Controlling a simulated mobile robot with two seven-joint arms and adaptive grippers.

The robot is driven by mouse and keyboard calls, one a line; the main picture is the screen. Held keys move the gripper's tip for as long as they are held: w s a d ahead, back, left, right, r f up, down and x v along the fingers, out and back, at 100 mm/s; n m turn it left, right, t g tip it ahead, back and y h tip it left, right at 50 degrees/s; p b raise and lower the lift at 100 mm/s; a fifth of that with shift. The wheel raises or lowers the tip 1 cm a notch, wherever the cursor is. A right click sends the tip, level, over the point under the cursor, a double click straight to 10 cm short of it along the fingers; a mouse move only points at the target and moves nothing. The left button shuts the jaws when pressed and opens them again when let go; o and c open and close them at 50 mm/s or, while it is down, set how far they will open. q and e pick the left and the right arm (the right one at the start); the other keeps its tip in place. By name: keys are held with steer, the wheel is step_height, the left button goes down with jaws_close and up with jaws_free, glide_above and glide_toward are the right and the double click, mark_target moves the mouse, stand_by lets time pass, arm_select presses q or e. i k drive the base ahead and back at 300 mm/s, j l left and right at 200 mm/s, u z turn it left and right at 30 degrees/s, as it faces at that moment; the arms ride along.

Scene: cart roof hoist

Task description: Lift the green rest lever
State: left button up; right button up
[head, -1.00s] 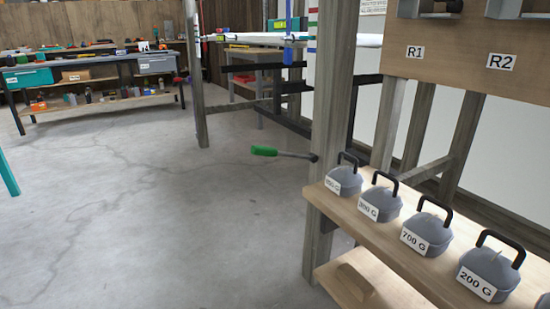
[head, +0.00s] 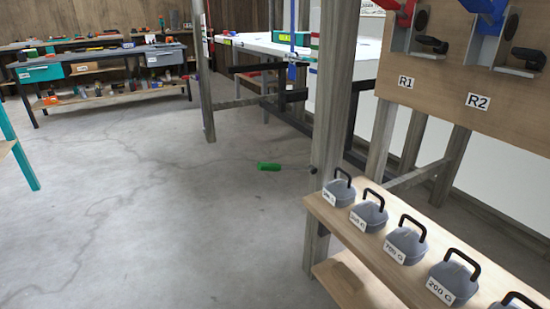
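The green rest lever (head: 269,166) shows near the middle of the head view. Its green grip points left, and its thin grey rod (head: 295,168) runs right to a dark pivot on the grey wooden post (head: 330,110). The lever looks about level. Neither of my grippers is in the head view, so I cannot see whether they are open or shut.
A wooden bench (head: 370,245) with several labelled grey weights (head: 407,246) stands at the right. Above it is a board (head: 440,105) marked R1 and R2. The concrete floor (head: 140,220) left of the lever is clear. A workbench (head: 105,65) stands at the back left.

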mark_target(268, 167)
steer(key=i+j+z, duration=0.1)
steer(key=j+z, duration=0.15)
steer(key=z, duration=0.2)
steer(key=i+j+z, duration=0.1)
steer(key=j+z, duration=0.75)
steer(key=j, duration=1.65)
steer(key=z, duration=0.05)
